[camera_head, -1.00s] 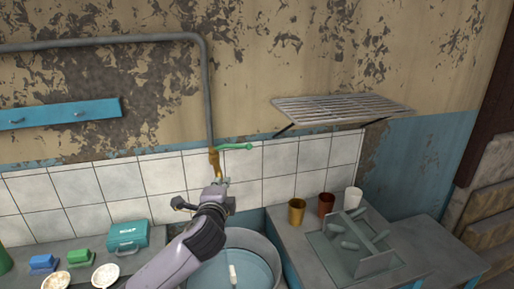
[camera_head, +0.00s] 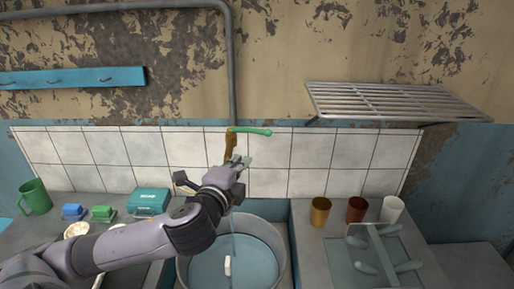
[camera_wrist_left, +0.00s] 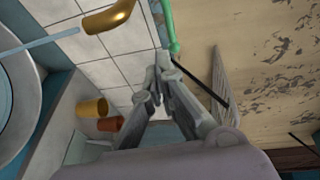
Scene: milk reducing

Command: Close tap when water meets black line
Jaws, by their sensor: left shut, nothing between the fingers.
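The brass tap (camera_head: 230,150) on the tiled wall has a green lever (camera_head: 252,131) pointing right. Its spout (camera_wrist_left: 108,18) and a pale blue water stream (camera_wrist_left: 50,42) show in the left wrist view. The stream falls into a large round metal pot (camera_head: 281,250) holding bluish water (camera_head: 255,262). A small white piece (camera_head: 228,266) is in the water. I cannot make out a black line. My left gripper (camera_head: 240,162) is shut and empty, just below the lever; in the left wrist view its fingertips (camera_wrist_left: 163,62) are near the lever (camera_wrist_left: 169,30). My right gripper is out of view.
Gold (camera_head: 320,212), brown (camera_head: 356,210) and white (camera_head: 391,210) cups stand right of the pot beside a dish rack (camera_head: 378,250). A slatted shelf (camera_head: 395,100) is above. Left are a teal box (camera_head: 149,201) and a green mug (camera_head: 35,196).

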